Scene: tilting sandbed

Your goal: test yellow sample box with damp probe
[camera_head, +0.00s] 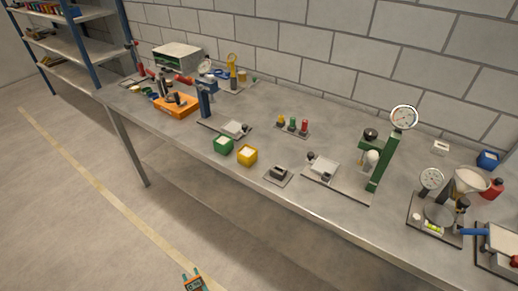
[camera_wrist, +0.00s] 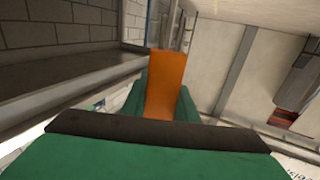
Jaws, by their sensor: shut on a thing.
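The yellow sample box (camera_head: 247,157) stands near the bench's front edge in the head view, with a pale top. My gripper (camera_head: 193,274) shows at the bottom edge of the head view, in front of and below the bench, well apart from the box. It is shut on an orange thing, which I take to be the damp probe (camera_head: 194,285). In the wrist view the probe (camera_wrist: 163,85) is an orange strip between my green fingers. The probe's tip is too small or hidden to make out.
A green box (camera_head: 223,145) stands just left of the yellow box. A small dark block on a plate (camera_head: 279,173) lies to its right. The bench (camera_head: 330,212) also carries an orange device (camera_head: 177,105), a green stand with a dial (camera_head: 385,160) and several other instruments. Floor in front is clear.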

